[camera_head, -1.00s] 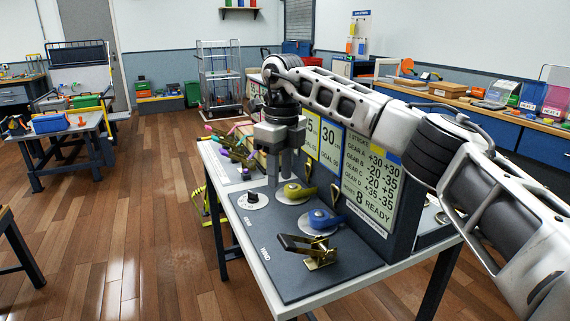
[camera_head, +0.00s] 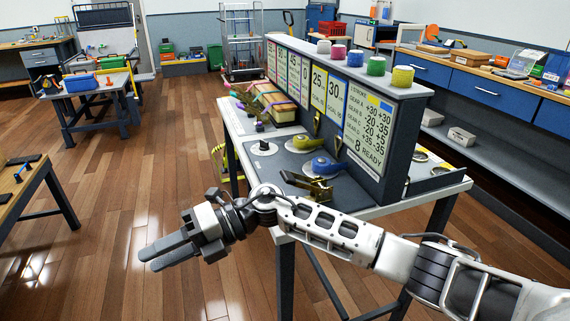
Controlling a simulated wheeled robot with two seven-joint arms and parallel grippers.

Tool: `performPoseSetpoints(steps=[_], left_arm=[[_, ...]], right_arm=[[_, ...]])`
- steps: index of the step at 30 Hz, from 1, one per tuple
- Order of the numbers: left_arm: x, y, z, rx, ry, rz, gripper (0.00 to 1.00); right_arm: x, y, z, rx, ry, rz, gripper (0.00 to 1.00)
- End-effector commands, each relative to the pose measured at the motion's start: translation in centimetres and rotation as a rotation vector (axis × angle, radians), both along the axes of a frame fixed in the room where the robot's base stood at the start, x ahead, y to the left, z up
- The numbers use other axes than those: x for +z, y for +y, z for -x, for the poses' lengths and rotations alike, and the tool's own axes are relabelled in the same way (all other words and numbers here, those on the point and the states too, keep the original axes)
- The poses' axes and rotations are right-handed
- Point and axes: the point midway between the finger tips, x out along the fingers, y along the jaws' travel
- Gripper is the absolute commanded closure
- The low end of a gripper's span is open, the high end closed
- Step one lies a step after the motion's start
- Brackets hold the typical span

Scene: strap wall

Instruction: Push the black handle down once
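The black handle (camera_head: 299,180) is a short dark lever on a brass-coloured base (camera_head: 320,192), at the near end of the dark panel (camera_head: 345,193) on the table. It lies just beyond my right forearm and wrist in the picture, and its near part is close to the arm's edge. My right gripper (camera_head: 152,256) is out to the left of the table, over the floor, pointing left and well apart from the handle. Its two fingers lie side by side and look shut, with nothing between them. My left gripper is not in view.
An upright sign board (camera_head: 360,120) with coloured spools on top runs along the panel's right side. A workbench (camera_head: 470,95) lines the right wall.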

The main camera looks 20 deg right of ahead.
Motion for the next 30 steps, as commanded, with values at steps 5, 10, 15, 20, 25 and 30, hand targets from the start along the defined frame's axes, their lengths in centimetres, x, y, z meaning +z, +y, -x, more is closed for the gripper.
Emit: performPoseSetpoints(steps=[5,10,15,20,25,30], left_arm=[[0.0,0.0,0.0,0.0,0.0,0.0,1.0],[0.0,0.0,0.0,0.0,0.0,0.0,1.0],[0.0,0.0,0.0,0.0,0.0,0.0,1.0],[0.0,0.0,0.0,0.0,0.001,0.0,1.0],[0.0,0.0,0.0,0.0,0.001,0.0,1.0],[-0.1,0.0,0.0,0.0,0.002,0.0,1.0]], right_arm=[[0.9,0.9,1.8,-0.339,0.42,-0.478,0.68],[-3.2,-4.7,1.9,-0.762,0.898,-0.778,0.68],[-11.5,-11.6,5.9,-1.188,1.379,-0.916,0.68],[-17.5,-15.7,12.1,-1.474,1.713,-0.929,0.68],[-20.0,-17.3,16.1,-1.614,1.884,-0.909,0.68],[-20.4,-17.5,16.9,-1.637,1.915,-0.903,0.68]])
